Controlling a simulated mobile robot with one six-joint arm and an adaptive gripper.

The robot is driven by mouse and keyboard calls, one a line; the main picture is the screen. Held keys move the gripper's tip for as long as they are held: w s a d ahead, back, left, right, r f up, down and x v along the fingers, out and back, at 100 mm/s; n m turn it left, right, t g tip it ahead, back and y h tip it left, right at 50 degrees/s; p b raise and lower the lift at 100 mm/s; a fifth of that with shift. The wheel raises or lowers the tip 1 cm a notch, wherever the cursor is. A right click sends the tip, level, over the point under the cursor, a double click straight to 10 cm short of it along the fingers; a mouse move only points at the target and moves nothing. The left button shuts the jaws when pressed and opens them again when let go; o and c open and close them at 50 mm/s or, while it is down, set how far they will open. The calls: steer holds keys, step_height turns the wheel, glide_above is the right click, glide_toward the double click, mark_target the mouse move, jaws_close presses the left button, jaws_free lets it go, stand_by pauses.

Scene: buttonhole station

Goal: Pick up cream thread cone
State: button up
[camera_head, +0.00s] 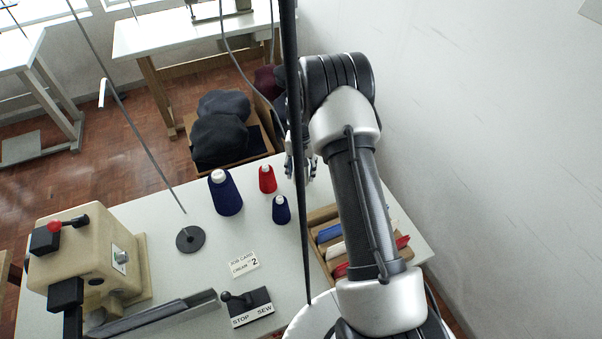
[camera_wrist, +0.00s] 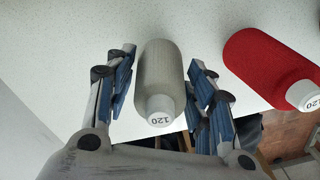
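The cream thread cone (camera_wrist: 159,75), greyish in this light with a white top marked 120, stands between the two fingers of my gripper (camera_wrist: 161,62) in the wrist view. The blue-padded fingers are apart, one on each side of it, with a narrow gap showing on both sides. In the head view my gripper (camera_head: 301,166) is at the far right of the table, partly behind a dark pole, and the cream cone is hidden there.
A red cone (camera_wrist: 268,68) stands close to the right finger. On the table (camera_head: 165,215) are a large navy cone (camera_head: 226,195), a small navy cone (camera_head: 281,211), a job card (camera_head: 243,263) reading cream 2, and a sectioned tray (camera_head: 322,216). A wall (camera_head: 480,120) is to the right.

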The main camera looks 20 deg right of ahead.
steer(key=c, duration=0.7)
